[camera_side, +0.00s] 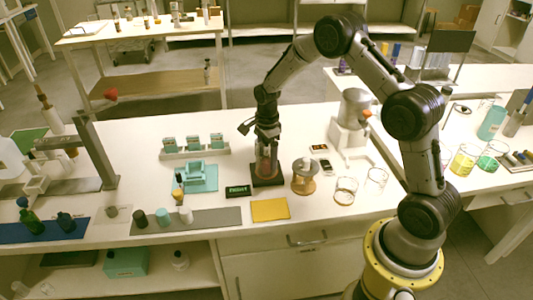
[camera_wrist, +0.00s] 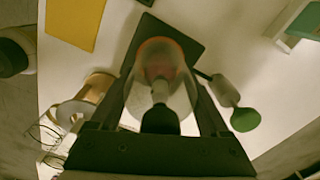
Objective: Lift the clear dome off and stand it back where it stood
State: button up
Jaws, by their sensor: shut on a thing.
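The clear dome (camera_side: 266,163) is between the fingers of my gripper (camera_side: 267,143) at the middle of the bench. In the wrist view the dome (camera_wrist: 181,96) shows as a see-through shell with a finger on each side. My gripper is shut on it. Something reddish and a pale and dark shape show through the dome. A dark square base (camera_side: 267,182) lies beneath it, and the base also shows in the wrist view (camera_wrist: 190,47). I cannot tell whether the dome's rim touches the base.
A wooden stand with a pale top (camera_side: 305,177) is close at right, with glass beakers (camera_side: 345,190) beyond. A small dark display (camera_side: 238,191) and a yellow mat (camera_side: 270,210) are in front. A teal tray (camera_side: 195,178) and a bottle rack (camera_side: 194,151) are left.

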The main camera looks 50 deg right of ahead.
jog(key=shift+c, duration=0.9)
notch_tip(320, 180, up, 10)
jog(key=shift+r, duration=0.1)
jog(key=shift+r, duration=0.5)
jog(key=s+d, duration=0.8)
jog(key=s, duration=0.5)
jog(key=shift+w+d+f, duration=1.25)
jog(key=shift+w+f, duration=0.7)
jog(key=shift+f, duration=0.2)
jog(key=shift+w+d+f, duration=1.2)
jog(key=shift+w+f, duration=0.8)
jog(key=shift+f, duration=0.15)
jog(key=shift+w+d+f, duration=1.25)
jog(key=shift+w+f, duration=0.7)
jog(key=shift+f, duration=0.2)
